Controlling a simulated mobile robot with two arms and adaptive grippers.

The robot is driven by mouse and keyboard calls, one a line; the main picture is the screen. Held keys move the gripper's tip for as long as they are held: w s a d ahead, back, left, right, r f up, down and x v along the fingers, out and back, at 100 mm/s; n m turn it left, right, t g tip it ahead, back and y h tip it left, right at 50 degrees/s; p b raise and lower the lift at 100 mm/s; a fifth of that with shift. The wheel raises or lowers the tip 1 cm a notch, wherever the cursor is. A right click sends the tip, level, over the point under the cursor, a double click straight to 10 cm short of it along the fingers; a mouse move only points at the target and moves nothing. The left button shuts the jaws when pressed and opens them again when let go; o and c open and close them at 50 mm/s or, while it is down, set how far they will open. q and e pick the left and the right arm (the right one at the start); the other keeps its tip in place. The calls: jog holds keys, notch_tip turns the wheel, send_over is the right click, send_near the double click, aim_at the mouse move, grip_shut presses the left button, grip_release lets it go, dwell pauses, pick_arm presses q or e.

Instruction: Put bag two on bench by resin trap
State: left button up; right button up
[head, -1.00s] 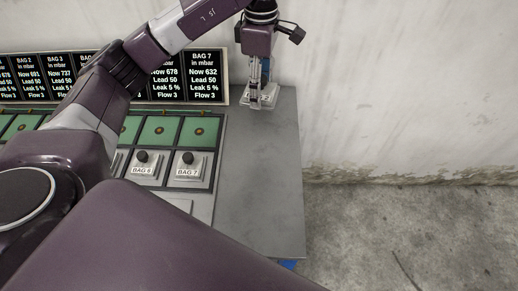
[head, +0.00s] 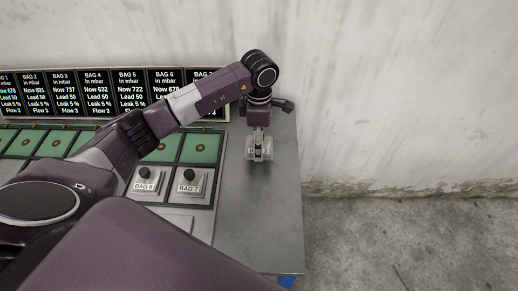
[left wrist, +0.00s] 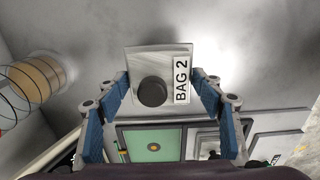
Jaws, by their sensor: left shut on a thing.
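The bag two block (left wrist: 158,72) is a pale metal plate with a black round knob and a "BAG 2" label, in the left wrist view. My left gripper (left wrist: 160,98) has its blue-padded fingers on either side of it and is shut on it. In the head view my left gripper (head: 260,156) points down over the bare grey bench (head: 262,215), with the block (head: 252,153) at its fingertips. I cannot tell whether the block touches the bench. A cylinder with an orange-tan band (left wrist: 38,78) shows at the left wrist view's left; whether it is the resin trap is unclear.
BAG 6 (head: 146,182) and BAG 7 (head: 188,185) blocks stand in the panel left of the bare bench strip. A row of black display screens (head: 128,80) stands behind. The wall (head: 400,90) closes the back; floor (head: 400,240) lies right of the bench edge.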

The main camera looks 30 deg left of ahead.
pick_arm(q)
notch_tip(320, 180, down, 4)
jog(key=shift+f+p, duration=0.25)
jog(key=shift+p, duration=0.2)
jog(key=shift+f, duration=0.1)
jog(key=shift+f, duration=0.15)
jog(key=o, duration=1.3)
